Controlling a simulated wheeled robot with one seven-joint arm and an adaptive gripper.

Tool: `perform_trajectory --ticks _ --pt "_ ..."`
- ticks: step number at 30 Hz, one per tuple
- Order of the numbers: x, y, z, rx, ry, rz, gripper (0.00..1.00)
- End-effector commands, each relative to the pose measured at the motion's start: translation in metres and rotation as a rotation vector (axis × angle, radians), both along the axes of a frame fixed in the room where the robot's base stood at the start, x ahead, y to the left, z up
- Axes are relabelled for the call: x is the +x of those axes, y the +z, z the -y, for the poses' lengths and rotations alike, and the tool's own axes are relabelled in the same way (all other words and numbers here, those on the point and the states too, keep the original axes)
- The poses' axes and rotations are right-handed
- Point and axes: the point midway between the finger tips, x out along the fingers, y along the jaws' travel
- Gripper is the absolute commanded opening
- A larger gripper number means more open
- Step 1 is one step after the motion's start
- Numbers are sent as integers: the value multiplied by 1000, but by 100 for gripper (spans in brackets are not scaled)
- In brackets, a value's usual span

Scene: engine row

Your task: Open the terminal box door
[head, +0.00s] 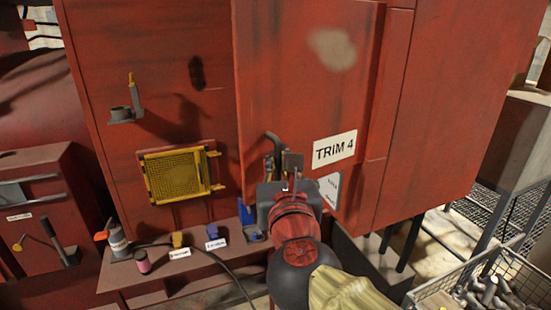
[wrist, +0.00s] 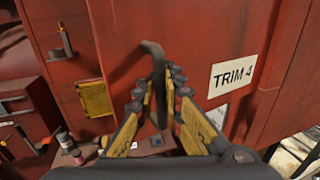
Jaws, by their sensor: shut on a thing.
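The terminal box door (head: 300,80) is a large worn red panel with a white "TRIM 4" label (head: 334,148). It fills the upper middle of the head view, and the label also shows in the wrist view (wrist: 232,75). I cannot tell from these frames whether the door stands slightly ajar. A dark curved handle (wrist: 153,50) sits left of the label; its top shows in the head view (head: 272,136). My gripper (wrist: 160,88) is closed around the handle, which runs down between the yellow-padded fingers. In the head view my gripper (head: 281,165) is partly hidden by my wrist.
Left of the door are a yellow mesh-fronted box (head: 175,174) and a small bracket (head: 122,114). Below, a red ledge (head: 150,270) holds a bottle, a pink-labelled can (head: 142,262), small tagged blocks and a cable. A wire basket (head: 480,290) stands at lower right.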

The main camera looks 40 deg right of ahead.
Motion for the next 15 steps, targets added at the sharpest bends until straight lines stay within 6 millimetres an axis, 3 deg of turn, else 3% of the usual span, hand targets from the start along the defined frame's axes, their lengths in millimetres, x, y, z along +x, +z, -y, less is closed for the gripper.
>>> perform_trajectory --ticks 6,7,15 --pt "0 2 0 -2 1 3 0" --pt "0 2 0 -2 1 3 10" --pt "0 1 0 -1 1 1 25"
